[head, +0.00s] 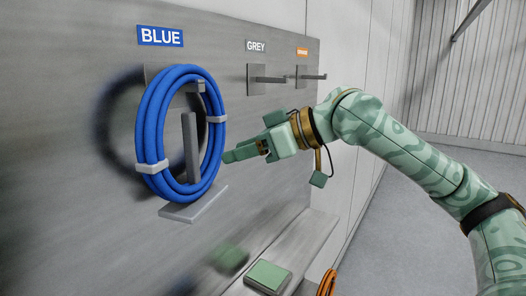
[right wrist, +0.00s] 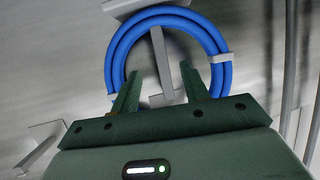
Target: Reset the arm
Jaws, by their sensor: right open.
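A blue hose coil (head: 154,130), held by grey bands, hangs on the bracket below the BLUE sign (head: 160,37). It also shows in the right wrist view (right wrist: 116,48), upside down, ahead of the fingers. My right gripper (head: 232,155) is just right of the coil in the head view, with its arm reaching in from the right. Its two fingers stand apart with nothing between them in the right wrist view (right wrist: 160,76). The gripper appears clear of the coil. My left gripper is in no view.
The GREY hook (head: 268,79) and the hook under the orange sign (head: 312,76) are empty. An orange coil (head: 327,284) shows partly at the bottom edge. A flat green-topped block (head: 267,276) sits on the ledge below the panel. Open floor lies at the right.

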